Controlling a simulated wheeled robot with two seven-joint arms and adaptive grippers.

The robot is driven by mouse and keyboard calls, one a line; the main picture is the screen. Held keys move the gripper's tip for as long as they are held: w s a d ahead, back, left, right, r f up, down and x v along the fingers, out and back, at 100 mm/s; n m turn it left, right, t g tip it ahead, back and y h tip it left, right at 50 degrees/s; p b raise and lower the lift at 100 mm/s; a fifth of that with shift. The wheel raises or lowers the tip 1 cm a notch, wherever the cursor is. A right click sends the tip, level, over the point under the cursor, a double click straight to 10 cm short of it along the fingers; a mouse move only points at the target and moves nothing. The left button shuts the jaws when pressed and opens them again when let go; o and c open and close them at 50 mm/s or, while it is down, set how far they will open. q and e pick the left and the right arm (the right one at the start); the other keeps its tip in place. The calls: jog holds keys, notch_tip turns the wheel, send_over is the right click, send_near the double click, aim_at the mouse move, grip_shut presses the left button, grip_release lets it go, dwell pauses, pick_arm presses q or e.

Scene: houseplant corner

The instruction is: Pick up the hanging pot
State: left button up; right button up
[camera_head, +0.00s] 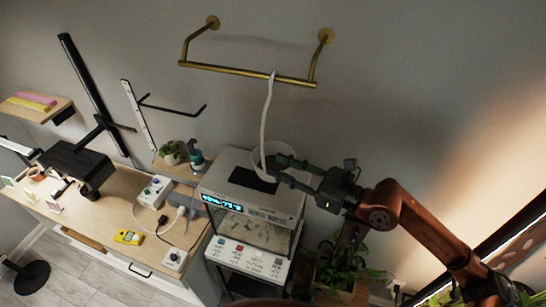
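A pale hanging strap (266,115) loops over the brass wall rail (245,72) and hangs down above the white box-shaped appliance. A whitish round rim, which looks like the hanging pot (257,152), shows at its lower end. Much of the pot is hard to make out against the wall. My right gripper (271,168) reaches in from the right, with its dark fingers apart on the strap's lower end and the pot's right side. I cannot tell whether they touch it. My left gripper is not in view.
The white appliance (285,205) with a blue display stands just below my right gripper. A leafy plant (340,268) is below my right arm. A wooden desk (110,215) with a yellow meter (128,237) is at left. Bare wall lies behind.

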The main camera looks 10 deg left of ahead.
aim_at(263, 162)
jog(key=p+x, duration=0.3)
jog(key=x, duration=0.2)
jog(key=shift+a, duration=0.15)
jog(key=shift+a+f, duration=0.2)
jog(key=shift+a, duration=0.1)
jog(key=shift+d, duration=0.1)
jog(key=shift+c, duration=0.3)
jog(key=shift+c, duration=0.8)
grip_shut()
